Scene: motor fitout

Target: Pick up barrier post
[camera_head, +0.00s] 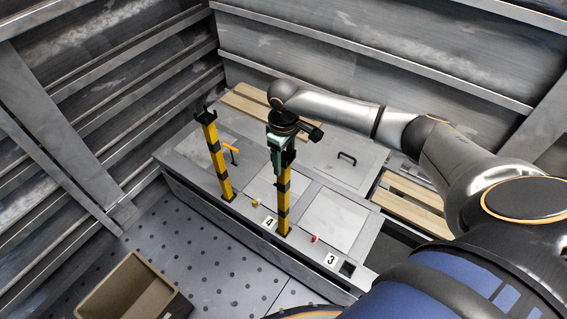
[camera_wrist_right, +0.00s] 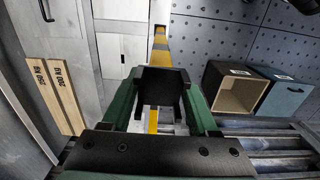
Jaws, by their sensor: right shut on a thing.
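Two yellow-and-black barrier posts show in the head view. The left post (camera_head: 217,160) stands upright in the front strip of the grey bench, with a black forked top. The right post (camera_head: 284,202) is upright under my right gripper (camera_head: 281,150), its lower end at the front strip between labels 4 and 3. I cannot tell whether that end sits in a socket. My right gripper, with green fingers, is shut on this post near its top. In the right wrist view a black forked top (camera_wrist_right: 162,84) lies between the green fingers. My left gripper is not in view.
The bench (camera_head: 185,165) has several panels, an orange handle (camera_head: 231,149) and a black handle (camera_head: 347,157). An empty square hole (camera_head: 347,268) is beside label 3 (camera_head: 331,260). A brown open box (camera_head: 125,290) stands on the floor. Wooden planks (camera_head: 412,205) lie behind, near ribbed walls.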

